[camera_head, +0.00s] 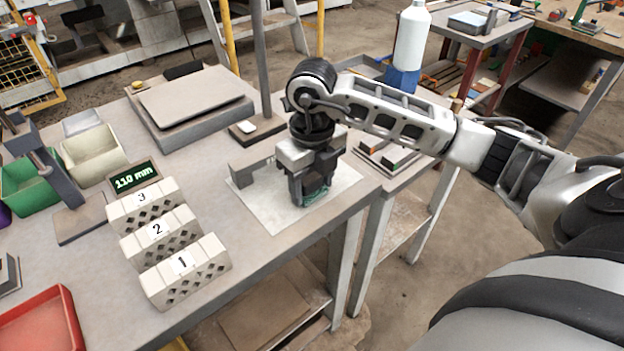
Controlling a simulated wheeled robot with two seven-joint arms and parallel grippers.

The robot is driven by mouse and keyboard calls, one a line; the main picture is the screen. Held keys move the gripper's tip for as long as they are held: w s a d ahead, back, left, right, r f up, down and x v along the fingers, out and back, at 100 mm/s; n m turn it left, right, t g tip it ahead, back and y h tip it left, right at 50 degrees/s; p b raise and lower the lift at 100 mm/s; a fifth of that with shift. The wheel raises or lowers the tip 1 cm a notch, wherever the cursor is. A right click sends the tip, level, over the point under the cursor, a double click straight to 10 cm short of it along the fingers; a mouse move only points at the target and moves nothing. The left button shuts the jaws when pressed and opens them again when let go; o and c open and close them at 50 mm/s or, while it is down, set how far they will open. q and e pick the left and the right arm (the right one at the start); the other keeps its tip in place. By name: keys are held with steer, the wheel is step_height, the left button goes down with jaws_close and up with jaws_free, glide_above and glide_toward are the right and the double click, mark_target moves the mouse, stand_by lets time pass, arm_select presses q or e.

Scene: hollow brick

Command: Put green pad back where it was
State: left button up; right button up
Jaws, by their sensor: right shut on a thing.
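The green pad (315,194) is a small dark green piece at the fingertips of my right gripper (311,197). The gripper points down and is shut on the pad, low over a pale sheet (268,212) near the table's right edge. The fingers hide much of the pad, and I cannot tell whether it touches the sheet. A grey bracket-like block (250,168) stands on the sheet just left of the gripper. My left gripper is not in view.
Hollow bricks numbered 1 (187,273), 2 (160,238) and 3 (142,206) stand left of the sheet, by a "110 mm" display (135,177). A flat scale-like device (190,105) and an upright post (262,65) stand behind. A red tray (45,325) lies front left.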

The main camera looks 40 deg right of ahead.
mark_target(312, 179)
steer(key=shift+f, duration=0.2)
steer(key=o, duration=0.9)
steer(key=shift+r, duration=0.15)
steer(key=shift+r, duration=0.25)
step_height(312, 179, up, 11)
steer(key=shift+f, duration=0.15)
steer(key=shift+r+p, duration=0.3)
steer(key=shift+r, duration=0.2)
